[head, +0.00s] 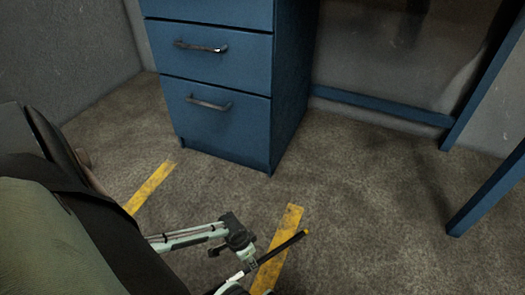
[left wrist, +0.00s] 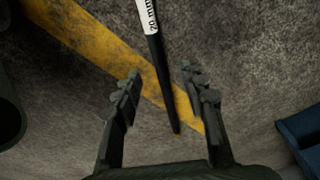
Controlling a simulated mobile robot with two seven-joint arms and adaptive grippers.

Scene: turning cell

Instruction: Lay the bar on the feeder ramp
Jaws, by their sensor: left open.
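The bar is a thin dark rod (head: 284,246) with a yellow end and a white label, slanting over a yellow floor stripe at the bottom of the head view. In the left wrist view the bar (left wrist: 158,60) runs down from the top edge, its label partly cut off. My left gripper (left wrist: 160,78) is open, with one finger on each side of the bar in that view and gaps between. I cannot tell whether the bar lies at finger depth or what supports it. My right gripper and the feeder ramp are not in view.
A blue drawer cabinet (head: 222,118) with metal handles stands ahead, joined to a blue frame (head: 385,106) on the right. Yellow stripes (head: 150,188) mark the brown floor. The floor (head: 370,215) right of the bar is clear.

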